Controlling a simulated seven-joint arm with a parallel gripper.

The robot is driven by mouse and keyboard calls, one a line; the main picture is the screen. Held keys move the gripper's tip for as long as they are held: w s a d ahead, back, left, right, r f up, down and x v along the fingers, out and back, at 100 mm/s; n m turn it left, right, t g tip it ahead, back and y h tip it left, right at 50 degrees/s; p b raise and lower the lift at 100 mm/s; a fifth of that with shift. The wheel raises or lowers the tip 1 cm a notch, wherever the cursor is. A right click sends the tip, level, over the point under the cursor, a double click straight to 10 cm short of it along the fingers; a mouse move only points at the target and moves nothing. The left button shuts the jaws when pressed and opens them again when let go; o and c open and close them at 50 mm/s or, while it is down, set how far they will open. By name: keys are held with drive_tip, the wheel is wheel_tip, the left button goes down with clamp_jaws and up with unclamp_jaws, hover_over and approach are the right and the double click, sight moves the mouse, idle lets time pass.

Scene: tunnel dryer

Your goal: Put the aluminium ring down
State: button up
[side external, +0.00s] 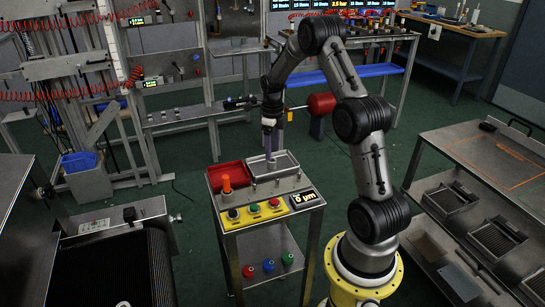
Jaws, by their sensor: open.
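My gripper (269,152) points straight down over the metal tray (287,164) at the back right of the small cart. It is open. Its tips are small in the picture, and I cannot tell whether they touch anything. I cannot make out the aluminium ring; it may be hidden at the gripper tips or too small to see.
A dark conveyor belt (110,270) lies at the left. A metal bench (480,160) with trays stands at the right. Open floor surrounds the cart.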

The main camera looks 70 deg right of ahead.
drive_tip(key=a+r+n+t, duration=0.1)
drive_tip(key=a+r+n, duration=0.85)
drive_tip(key=r, duration=0.65)
drive_tip(key=s+a+r+n+t+h, duration=0.1)
drive_tip(key=s+a+r+n, duration=0.15)
drive_tip(key=a+n, duration=0.2)
drive_tip(key=s+a+r+n+t, duration=0.1)
drive_tip(key=s+a+r+n, duration=0.1)
drive_tip(key=s+a+n, duration=0.3)
drive_tip(key=s+a+n+t+y, duration=0.1)
drive_tip(key=s+a+n+t, duration=0.1)
drive_tip(key=s+a+n, duration=0.9)
drive_tip(key=a+n, duration=0.1)
drive_tip(key=n, duration=0.5)
drive_tip(key=shift+s+f+t, duration=0.2)
drive_tip(key=shift+s+t, duration=0.1)
